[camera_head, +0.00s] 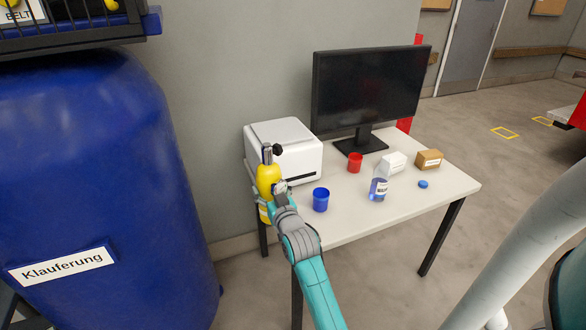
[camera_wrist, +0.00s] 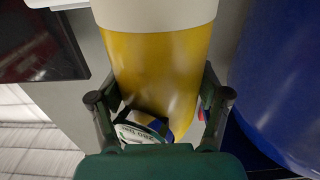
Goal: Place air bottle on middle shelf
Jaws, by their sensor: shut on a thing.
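The air bottle (camera_head: 267,178) is a yellow cylinder with a dark valve on top. It stands roughly upright in my gripper (camera_head: 280,192), in front of the left end of the white table. In the wrist view the yellow bottle (camera_wrist: 160,65) fills the space between the two fingers of my gripper (camera_wrist: 160,112), which are shut on it. A pale band crosses the bottle, and a round gauge or label (camera_wrist: 142,132) shows low between the fingers. The middle shelf cannot be made out in either view.
A large blue tank (camera_head: 95,190) stands at the left, with a dark rack (camera_head: 75,38) above it. The white table (camera_head: 345,228) bears a white printer (camera_head: 285,148), a monitor (camera_head: 365,85), a blue cup (camera_head: 321,199), a red cup (camera_head: 355,162), a clear bottle (camera_head: 379,188) and small boxes. Open floor lies right.

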